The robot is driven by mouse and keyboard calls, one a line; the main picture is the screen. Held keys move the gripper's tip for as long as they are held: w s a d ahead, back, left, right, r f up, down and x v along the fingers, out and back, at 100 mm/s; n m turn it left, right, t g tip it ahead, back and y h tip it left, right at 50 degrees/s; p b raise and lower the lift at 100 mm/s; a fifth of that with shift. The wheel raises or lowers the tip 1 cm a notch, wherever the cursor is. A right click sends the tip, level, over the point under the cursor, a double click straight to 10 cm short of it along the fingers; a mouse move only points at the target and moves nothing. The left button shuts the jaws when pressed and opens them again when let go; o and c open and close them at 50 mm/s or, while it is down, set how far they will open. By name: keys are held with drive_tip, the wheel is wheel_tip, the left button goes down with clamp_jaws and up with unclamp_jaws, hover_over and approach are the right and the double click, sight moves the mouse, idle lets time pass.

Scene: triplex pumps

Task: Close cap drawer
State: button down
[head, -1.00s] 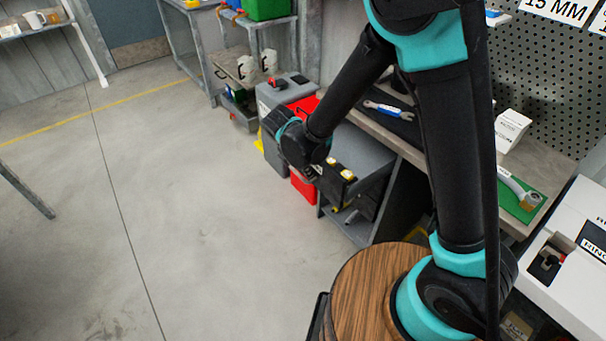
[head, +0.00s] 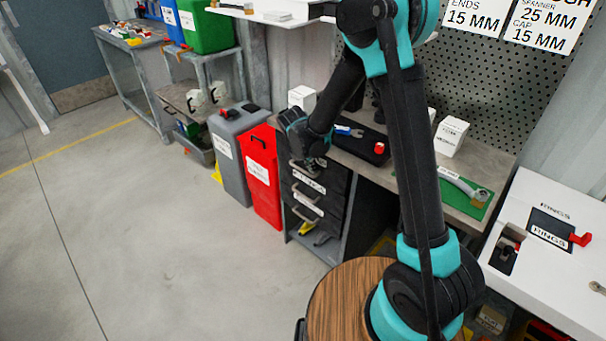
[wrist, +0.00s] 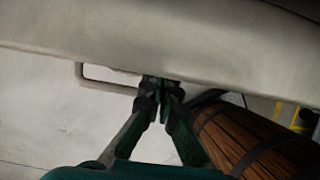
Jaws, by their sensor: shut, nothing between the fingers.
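The dark drawer unit (head: 322,200) stands under the workbench in the head view. Its stacked fronts carry white labels and grey handles, and the visible fronts look about flush. My gripper (head: 312,165) is at the top drawer, close to its front; the arm partly hides that drawer. I cannot read which label names the caps. In the wrist view my gripper (wrist: 162,84) has its fingertips together and empty, against or just before a pale surface (wrist: 150,40). A bar handle (wrist: 100,82) stands out from that surface, left of the fingertips.
A red bin (head: 262,180) and a grey bin (head: 231,150) stand left of the drawers. The workbench (head: 480,165) holds a black tray, a white box and a green mat. A white rings box (head: 555,240) is at right. The floor (head: 150,230) at left is clear.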

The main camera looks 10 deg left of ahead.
drive_tip(key=shift+w+d, duration=0.35)
drive_tip(key=shift+w, duration=0.15)
drive_tip(key=shift+w+r, duration=0.1)
